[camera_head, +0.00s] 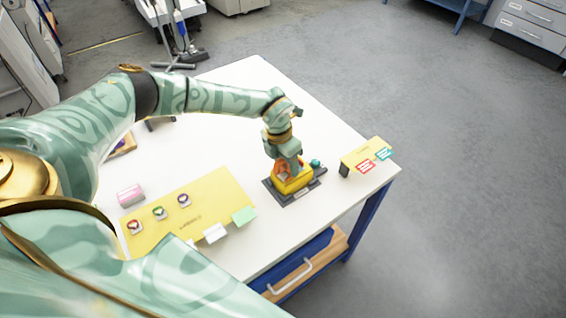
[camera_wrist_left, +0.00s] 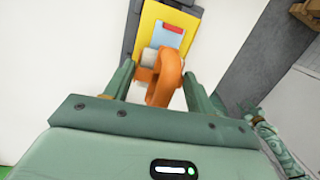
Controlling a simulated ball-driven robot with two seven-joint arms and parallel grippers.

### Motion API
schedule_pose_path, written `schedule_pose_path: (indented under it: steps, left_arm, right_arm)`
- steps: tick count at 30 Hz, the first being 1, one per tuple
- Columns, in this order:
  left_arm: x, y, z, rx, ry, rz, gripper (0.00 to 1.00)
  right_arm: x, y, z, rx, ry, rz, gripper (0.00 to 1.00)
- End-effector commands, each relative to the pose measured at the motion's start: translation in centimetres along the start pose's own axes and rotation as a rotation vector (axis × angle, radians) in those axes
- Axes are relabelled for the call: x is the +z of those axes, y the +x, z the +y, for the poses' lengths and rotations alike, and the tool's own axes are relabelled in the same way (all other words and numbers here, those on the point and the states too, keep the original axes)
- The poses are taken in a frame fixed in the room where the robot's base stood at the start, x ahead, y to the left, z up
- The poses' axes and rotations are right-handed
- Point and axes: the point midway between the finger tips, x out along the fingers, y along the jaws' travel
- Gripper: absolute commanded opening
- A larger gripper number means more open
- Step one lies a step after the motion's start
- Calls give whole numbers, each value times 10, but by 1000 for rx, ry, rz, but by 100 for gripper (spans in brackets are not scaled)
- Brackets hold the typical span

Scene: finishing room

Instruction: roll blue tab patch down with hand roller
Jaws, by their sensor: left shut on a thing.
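My left gripper (camera_head: 291,163) is over the dark board with the yellow pad (camera_head: 297,184) near the table's right side. In the left wrist view the gripper (camera_wrist_left: 157,88) is shut on the orange hand roller (camera_wrist_left: 163,78), with a pale roller part at its front. Just beyond the roller, a light-blue patch (camera_wrist_left: 168,41) with a red strip lies on the yellow surface. The roller's lower part partly covers this surface; I cannot tell whether it touches the patch.
A yellow mat (camera_head: 205,193) with several small round-marked pieces lies to the left. A pink box (camera_head: 130,194) stands at its far left. The far part of the white table is clear.

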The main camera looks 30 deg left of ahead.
Motion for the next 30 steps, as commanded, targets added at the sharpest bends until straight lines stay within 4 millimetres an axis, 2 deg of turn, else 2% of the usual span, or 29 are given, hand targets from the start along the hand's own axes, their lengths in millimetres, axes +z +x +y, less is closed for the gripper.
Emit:
schedule_pose_path:
  steps: [21,30]
  left_arm:
    - [21,2,-2,-1,0,1,31]
    - [13,-1,-2,-1,1,1,31]
  right_arm:
    - [1,7,-1,-1,0,-1,43]
    - [-1,-5,0,0,0,1,43]
